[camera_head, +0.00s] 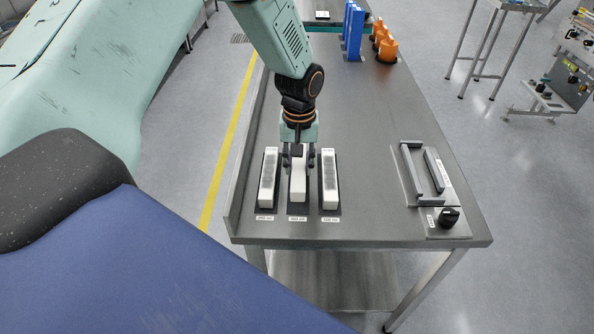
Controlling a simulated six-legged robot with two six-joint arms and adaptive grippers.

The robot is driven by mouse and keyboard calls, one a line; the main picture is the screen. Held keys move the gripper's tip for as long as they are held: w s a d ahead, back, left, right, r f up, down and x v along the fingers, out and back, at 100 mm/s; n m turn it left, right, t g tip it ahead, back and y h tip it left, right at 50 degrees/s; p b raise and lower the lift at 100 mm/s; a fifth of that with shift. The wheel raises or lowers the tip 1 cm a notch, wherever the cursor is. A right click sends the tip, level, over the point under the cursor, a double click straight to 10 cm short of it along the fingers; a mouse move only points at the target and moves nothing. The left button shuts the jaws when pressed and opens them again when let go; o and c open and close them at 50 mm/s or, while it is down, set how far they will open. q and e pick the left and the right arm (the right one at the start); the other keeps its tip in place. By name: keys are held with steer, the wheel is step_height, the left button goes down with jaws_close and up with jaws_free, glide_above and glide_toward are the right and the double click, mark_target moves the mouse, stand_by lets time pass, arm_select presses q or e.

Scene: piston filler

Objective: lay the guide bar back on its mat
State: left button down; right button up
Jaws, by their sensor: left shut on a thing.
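Three white guide bars with grey tops lie side by side on dark mats at the near left of the steel table. My left gripper (299,158) points down over the middle guide bar (298,187) and is shut on it. The middle bar lines up with its dark mat (298,209), which shows at the near end; I cannot tell whether the bar touches it. The left bar (268,180) and the right bar (329,180) lie on either side, apart from the gripper. My right gripper is not in view.
The steel table (370,150) has a raised left edge. A plate with a grey frame (410,175) and a black knob (449,217) is at the right. Blue blocks (352,30) and orange parts (386,48) stand at the back. The table's middle is clear.

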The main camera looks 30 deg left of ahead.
mark_target(300, 166)
arm_select(q)
step_height(300, 166, down, 2)
steer(key=shift+f, duration=0.2)
steer(key=shift+w+f, duration=0.2)
steer(key=shift+w, duration=0.15)
steer(key=c, duration=1.4)
jaws_free()
steer(key=o, duration=0.4)
steer(key=shift+s+r, duration=0.2)
steer(key=shift+s, duration=0.25)
steer(key=shift+w+f, duration=0.1)
steer(key=shift+w, duration=0.2)
steer(key=shift+w+r, duration=0.15)
steer(key=shift+r, duration=0.05)
steer(key=shift+s+r, duration=0.2)
steer(key=shift+r, duration=2.75)
steer(key=shift+s+r, duration=0.15)
steer(key=shift+r, duration=2.8)
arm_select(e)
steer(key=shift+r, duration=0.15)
arm_select(q)
steer(key=shift+w+f, duration=0.15)
steer(key=shift+w, duration=0.1)
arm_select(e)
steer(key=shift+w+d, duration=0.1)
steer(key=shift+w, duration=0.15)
